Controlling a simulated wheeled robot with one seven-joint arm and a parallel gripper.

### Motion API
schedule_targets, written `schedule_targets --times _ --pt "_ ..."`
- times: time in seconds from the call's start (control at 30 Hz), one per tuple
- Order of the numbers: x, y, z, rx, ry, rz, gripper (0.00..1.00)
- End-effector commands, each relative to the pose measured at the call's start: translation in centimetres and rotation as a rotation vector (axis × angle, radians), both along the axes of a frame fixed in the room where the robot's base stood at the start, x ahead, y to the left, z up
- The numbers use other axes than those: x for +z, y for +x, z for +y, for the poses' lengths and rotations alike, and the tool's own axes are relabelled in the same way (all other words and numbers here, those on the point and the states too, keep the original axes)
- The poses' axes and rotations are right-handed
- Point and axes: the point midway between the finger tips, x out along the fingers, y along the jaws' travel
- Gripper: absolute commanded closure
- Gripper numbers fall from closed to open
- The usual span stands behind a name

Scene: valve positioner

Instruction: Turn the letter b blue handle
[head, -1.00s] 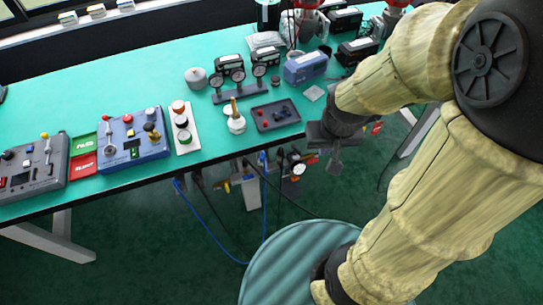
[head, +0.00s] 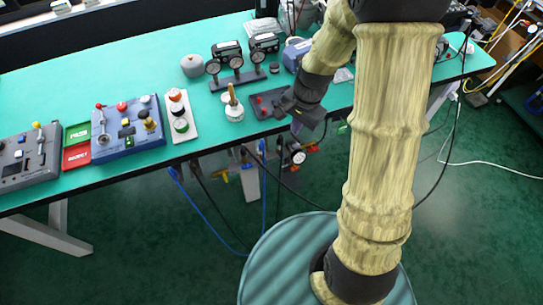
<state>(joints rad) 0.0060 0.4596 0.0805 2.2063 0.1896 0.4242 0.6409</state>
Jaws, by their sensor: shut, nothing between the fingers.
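No blue handle marked with a letter b can be made out in this view. Below the table's front edge hangs a group of small fittings (head: 249,182) with blue, red and yellow parts and a round gauge (head: 297,153); they are too small to read letters on. My gripper (head: 297,126) is shut and empty. It points down at the table's front edge, above and close to the gauge in the picture, and covers part of a dark tray (head: 262,104). Whether it touches anything cannot be told.
The green table (head: 90,75) carries a blue control box (head: 128,130), a grey control box (head: 28,158), a button strip (head: 180,118), a gauge stand (head: 238,76) and a white bottle-like part (head: 234,112). Blue and black hoses hang below. The green floor (head: 460,230) at right is mostly clear.

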Motion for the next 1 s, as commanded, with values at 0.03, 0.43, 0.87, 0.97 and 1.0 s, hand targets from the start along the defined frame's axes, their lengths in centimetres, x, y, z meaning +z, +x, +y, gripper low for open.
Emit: schedule_targets --times 0.03,0.43,0.87,0.97,1.0 --pt "-2.4 1.0 0.7 -0.078 0.021 0.035 1.0" --pt "-11.0 4.8 4.3 -0.525 0.111 0.212 1.0" --pt "-11.5 4.8 4.4 -0.528 0.111 0.213 1.0" --pt "-12.4 4.7 4.6 -0.526 0.111 0.215 1.0" --pt "-12.9 4.6 4.8 -0.526 0.111 0.215 1.0"
